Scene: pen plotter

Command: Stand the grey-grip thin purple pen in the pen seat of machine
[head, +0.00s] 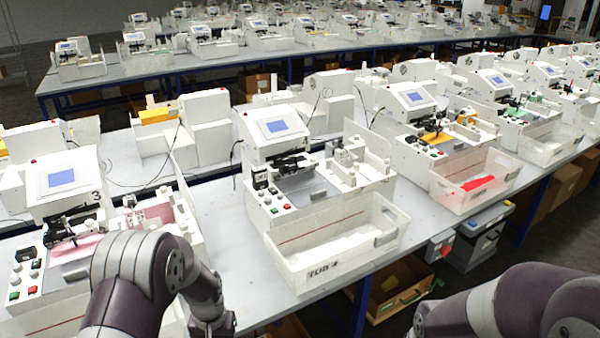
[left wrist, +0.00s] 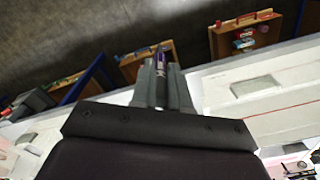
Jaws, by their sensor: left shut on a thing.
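The thin purple pen (left wrist: 161,57) shows in the left wrist view, between the fingers of my left gripper (left wrist: 160,72). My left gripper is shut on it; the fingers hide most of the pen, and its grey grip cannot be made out. The nearest plotter machine (head: 275,138), in the middle of the head view, has a dark pen carriage (head: 290,163) over its bed. Its pen seat is too small to tell. In the head view my left arm is in front, lower left, and the pen does not show. My right gripper is out of view.
An open white tub (head: 385,238) stands at the front of the middle machine. Another machine (head: 62,180), marked 3, stands at left behind my left arm. More machines fill the table to the right. A wooden tray (left wrist: 245,35) lies below the table edge.

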